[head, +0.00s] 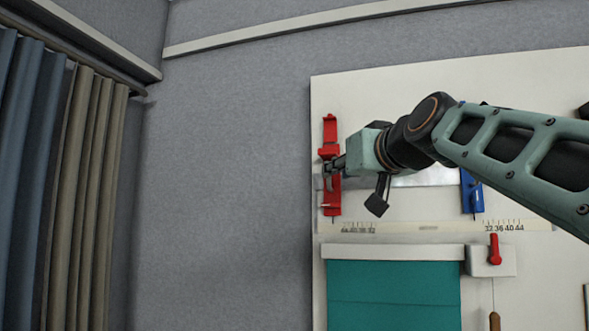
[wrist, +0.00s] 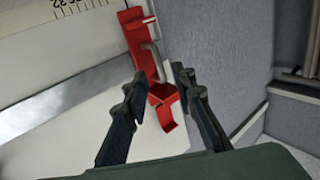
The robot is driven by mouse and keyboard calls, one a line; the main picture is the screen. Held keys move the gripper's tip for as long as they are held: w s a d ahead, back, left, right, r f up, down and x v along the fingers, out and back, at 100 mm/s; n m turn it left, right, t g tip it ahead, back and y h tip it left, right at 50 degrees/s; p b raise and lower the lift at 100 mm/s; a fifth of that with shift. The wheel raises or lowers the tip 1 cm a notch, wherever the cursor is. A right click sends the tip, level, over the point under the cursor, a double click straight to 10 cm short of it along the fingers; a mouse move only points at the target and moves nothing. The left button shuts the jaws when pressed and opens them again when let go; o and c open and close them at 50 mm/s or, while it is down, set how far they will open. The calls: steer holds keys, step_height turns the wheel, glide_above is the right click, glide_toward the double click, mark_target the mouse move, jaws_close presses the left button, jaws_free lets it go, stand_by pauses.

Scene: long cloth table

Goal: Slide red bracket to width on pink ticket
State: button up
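The red bracket (head: 331,195) is a tall upright piece at the left end of a metal rail on the white board. I cannot tell whether a finger touches. No pink ticket shows in either view.
A metal rail (head: 425,179) runs right to a blue bracket (head: 472,194). A numbered scale strip (head: 400,228) lies below. Lower down are a teal cloth (head: 393,292) and a red lever (head: 494,250). Curtains (head: 60,180) hang far left, with bare grey wall between.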

steer(key=shift+w+a+p, duration=0.25)
steer(key=shift+w+p, duration=0.05)
steer(key=shift+w, duration=0.85)
steer(key=shift+w+a+p, duration=0.2)
steer(key=shift+w+p, duration=0.05)
steer(key=shift+w, duration=0.85)
jaws_close()
